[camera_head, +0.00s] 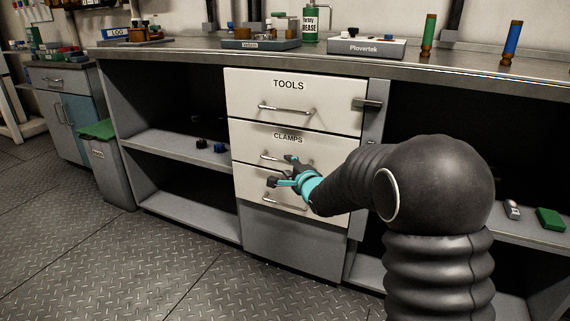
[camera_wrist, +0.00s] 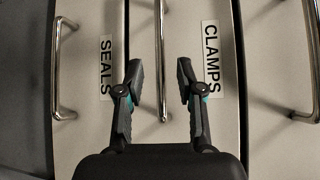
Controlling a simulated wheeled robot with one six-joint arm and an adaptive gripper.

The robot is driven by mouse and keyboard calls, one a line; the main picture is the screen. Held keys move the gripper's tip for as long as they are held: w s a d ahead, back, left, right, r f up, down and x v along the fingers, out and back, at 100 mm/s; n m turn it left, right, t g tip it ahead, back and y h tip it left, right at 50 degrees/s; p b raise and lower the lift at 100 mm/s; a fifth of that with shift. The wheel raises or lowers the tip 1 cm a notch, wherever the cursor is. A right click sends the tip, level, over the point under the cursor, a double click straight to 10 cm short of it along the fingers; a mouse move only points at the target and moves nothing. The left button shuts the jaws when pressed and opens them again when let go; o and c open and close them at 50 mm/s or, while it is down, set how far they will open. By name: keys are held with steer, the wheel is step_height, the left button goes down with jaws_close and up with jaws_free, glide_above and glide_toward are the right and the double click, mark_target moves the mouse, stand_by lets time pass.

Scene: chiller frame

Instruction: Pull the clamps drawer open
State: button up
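The clamps drawer (camera_head: 250,148) is the middle white drawer, shut, with its label above a bar handle (camera_head: 268,156). In the wrist view the drawer front (camera_wrist: 220,125) appears turned sideways, with the CLAMPS label right of the handle (camera_wrist: 163,50). My gripper (camera_head: 281,171) is in front of the drawers, near this handle. In the wrist view my gripper (camera_wrist: 160,76) is open, with one fingertip on each side of the bar in the picture and visible gaps on both sides. The head view shows part of the handle hidden behind the gripper. I cannot tell the remaining depth to the bar.
The tools drawer (camera_head: 290,92) is above and the seals drawer (camera_wrist: 80,130) below, both shut with bar handles. A latch-like grey piece (camera_head: 367,103) sticks out right of the tools drawer. Open shelves (camera_head: 178,146) flank the drawers. The floor (camera_head: 170,260) in front is clear.

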mark_target(284, 162)
steer(key=shift+x, duration=2.25)
jaws_close()
